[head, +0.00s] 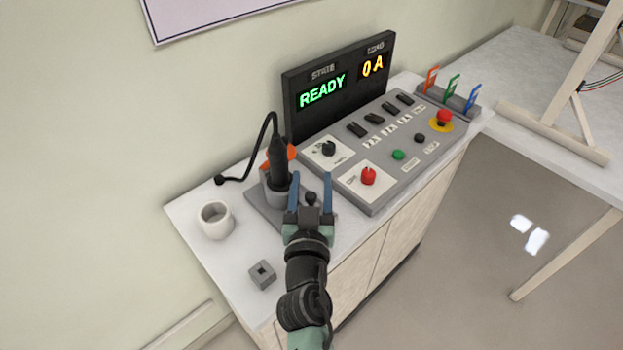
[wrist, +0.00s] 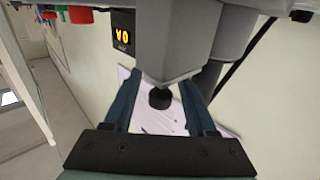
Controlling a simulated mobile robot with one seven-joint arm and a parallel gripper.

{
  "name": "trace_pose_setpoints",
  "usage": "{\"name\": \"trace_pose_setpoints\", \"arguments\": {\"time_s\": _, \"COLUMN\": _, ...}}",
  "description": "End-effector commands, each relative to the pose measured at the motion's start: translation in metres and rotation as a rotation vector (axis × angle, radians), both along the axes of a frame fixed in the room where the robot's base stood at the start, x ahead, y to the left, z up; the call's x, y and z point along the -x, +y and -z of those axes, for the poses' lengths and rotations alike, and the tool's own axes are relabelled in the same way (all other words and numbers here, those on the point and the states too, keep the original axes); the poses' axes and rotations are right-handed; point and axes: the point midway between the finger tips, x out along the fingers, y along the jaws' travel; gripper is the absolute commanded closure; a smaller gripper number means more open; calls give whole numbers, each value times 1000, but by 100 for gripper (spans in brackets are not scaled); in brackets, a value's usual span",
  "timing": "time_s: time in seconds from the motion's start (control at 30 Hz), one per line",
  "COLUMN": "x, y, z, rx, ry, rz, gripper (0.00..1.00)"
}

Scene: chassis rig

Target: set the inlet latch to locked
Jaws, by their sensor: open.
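The inlet (head: 279,197) is a grey socket on a grey base plate at the left part of the bench. A black plug (head: 278,160) with a cable stands upright in it. An orange part (head: 291,152) shows partly behind the plug. A small black knob (head: 311,198), seemingly the latch's handle, sits to the right of the socket. My gripper (head: 311,180) is open, with blue fingers on either side of the knob. In the wrist view the knob (wrist: 160,98) lies between the open fingers (wrist: 160,84), with gaps visible. Whether the latch is locked, I cannot tell.
The control panel (head: 372,188) with knobs and buttons is close on the right. Its display (head: 340,82) reads READY and 0 A. A white cup (head: 215,220) and a small grey block (head: 262,275) stand to the left. Colored tags (head: 452,88) stand at the far right.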

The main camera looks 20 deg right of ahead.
Motion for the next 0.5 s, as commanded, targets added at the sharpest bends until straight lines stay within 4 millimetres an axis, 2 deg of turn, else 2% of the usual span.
{"name": "trace_pose_setpoints", "arguments": {"time_s": 0.3, "x": -2, "y": -1, "z": 0, "rx": 1, "ry": 0, "rz": 0, "gripper": 43}}
{"name": "trace_pose_setpoints", "arguments": {"time_s": 0.37, "x": -2, "y": -1, "z": 0, "rx": 1, "ry": 0, "rz": 0, "gripper": 52}}
{"name": "trace_pose_setpoints", "arguments": {"time_s": 0.5, "x": -2, "y": -1, "z": 0, "rx": 1, "ry": 0, "rz": 0, "gripper": 77}}
